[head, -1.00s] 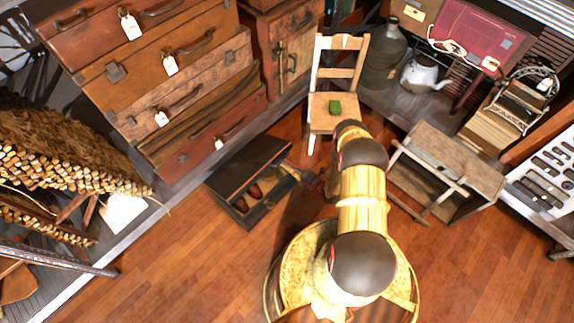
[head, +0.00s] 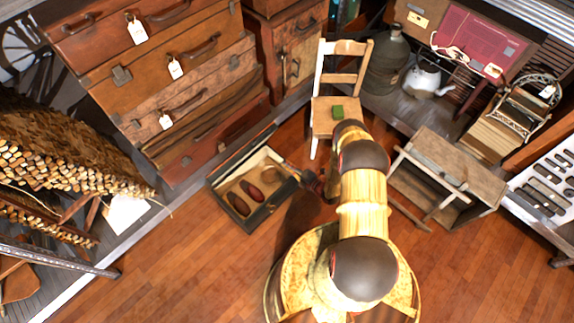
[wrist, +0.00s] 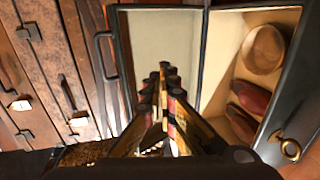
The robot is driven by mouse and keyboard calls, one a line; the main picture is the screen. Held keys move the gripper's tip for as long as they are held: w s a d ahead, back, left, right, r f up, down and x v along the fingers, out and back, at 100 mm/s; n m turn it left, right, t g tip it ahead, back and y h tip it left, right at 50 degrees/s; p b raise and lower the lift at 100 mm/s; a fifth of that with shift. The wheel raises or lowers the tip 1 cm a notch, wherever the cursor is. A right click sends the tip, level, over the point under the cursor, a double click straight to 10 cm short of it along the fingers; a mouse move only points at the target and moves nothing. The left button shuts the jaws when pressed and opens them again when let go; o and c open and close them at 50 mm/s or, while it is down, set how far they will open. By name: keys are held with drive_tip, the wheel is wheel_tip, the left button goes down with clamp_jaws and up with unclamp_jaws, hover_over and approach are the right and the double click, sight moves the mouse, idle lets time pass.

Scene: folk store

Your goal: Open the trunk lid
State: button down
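The trunk (head: 268,217) is a small dark box on the wood floor, with a pale lining. Its lid (head: 238,156) stands raised on the suitcase side, seen nearly edge-on in the head view. In the wrist view the lid (wrist: 190,20) shows its pale inside, and the open trunk (wrist: 216,62) is to its right. A wooden bowl (wrist: 265,50) and reddish shoes (wrist: 248,97) lie inside. My gripper (head: 316,184) is at the trunk's right end. In the wrist view my gripper (wrist: 165,70) overlaps the lid's inner face; contact and finger gap are unclear.
Stacked suitcases (head: 175,75) stand behind the trunk. A wooden bench (head: 445,165) stands at the right. The floor in front of the trunk is clear.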

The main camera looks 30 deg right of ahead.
idle(0.4)
drive_tip(key=f+v, duration=0.2)
drive_tip(key=v, duration=0.8)
drive_tip(key=shift+s+d+b, duration=0.2)
drive_tip(key=shift+s+b, duration=0.25)
drive_tip(key=shift+s, duration=0.1)
idle(0.5)
